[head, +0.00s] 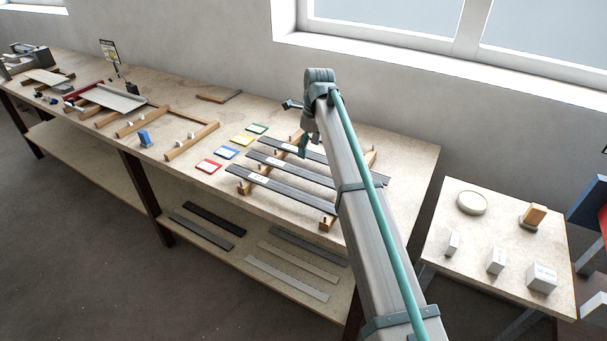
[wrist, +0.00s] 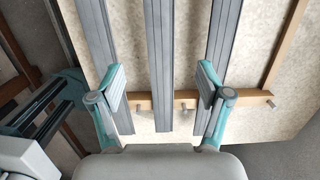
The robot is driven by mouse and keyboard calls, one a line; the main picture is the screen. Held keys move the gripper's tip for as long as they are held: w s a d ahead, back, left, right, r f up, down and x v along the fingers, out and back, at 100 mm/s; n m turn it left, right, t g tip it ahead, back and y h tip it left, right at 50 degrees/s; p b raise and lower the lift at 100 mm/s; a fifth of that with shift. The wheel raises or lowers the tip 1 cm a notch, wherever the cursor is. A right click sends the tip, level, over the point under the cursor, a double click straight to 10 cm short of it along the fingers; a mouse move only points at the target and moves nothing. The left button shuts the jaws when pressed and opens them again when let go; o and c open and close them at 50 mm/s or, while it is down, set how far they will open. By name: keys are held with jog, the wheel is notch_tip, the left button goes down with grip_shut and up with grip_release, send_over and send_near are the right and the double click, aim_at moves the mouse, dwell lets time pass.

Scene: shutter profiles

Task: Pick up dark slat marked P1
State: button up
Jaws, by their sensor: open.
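Three dark slats lie side by side across wooden bars on the bench in the head view: a front slat (head: 298,196), a middle slat (head: 306,175) and a back slat (head: 314,156). Small white labels show on them, but I cannot read which is P1. My gripper (head: 303,146) is above the slats, near their back, and my arm hides part of them. In the wrist view my gripper (wrist: 162,88) is open and empty. One slat (wrist: 158,55) runs between its fingers; a left slat (wrist: 95,35) and a right slat (wrist: 226,35) pass near the fingers.
A wooden bar (wrist: 182,101) with pegs crosses under the slats. Coloured cards (head: 228,152) lie left of them on the bench. More slats (head: 288,279) lie on the lower shelf. A side table (head: 475,260) with small blocks and a round dish stands at right.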

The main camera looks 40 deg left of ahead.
aim_at(306, 173)
jog(key=shift+a+f+p, duration=0.15)
jog(key=shift+f+p, duration=0.3)
jog(key=shift+f, duration=1.1)
jog(key=shift+a+f+p, duration=0.15)
jog(key=shift+f+p, duration=0.3)
jog(key=shift+f, duration=1.1)
jog(key=shift+a+f+p, duration=0.15)
jog(key=shift+f+p, duration=0.3)
jog(key=shift+f, duration=1.1)
jog(key=shift+s, duration=0.1)
jog(key=c, duration=1.4)
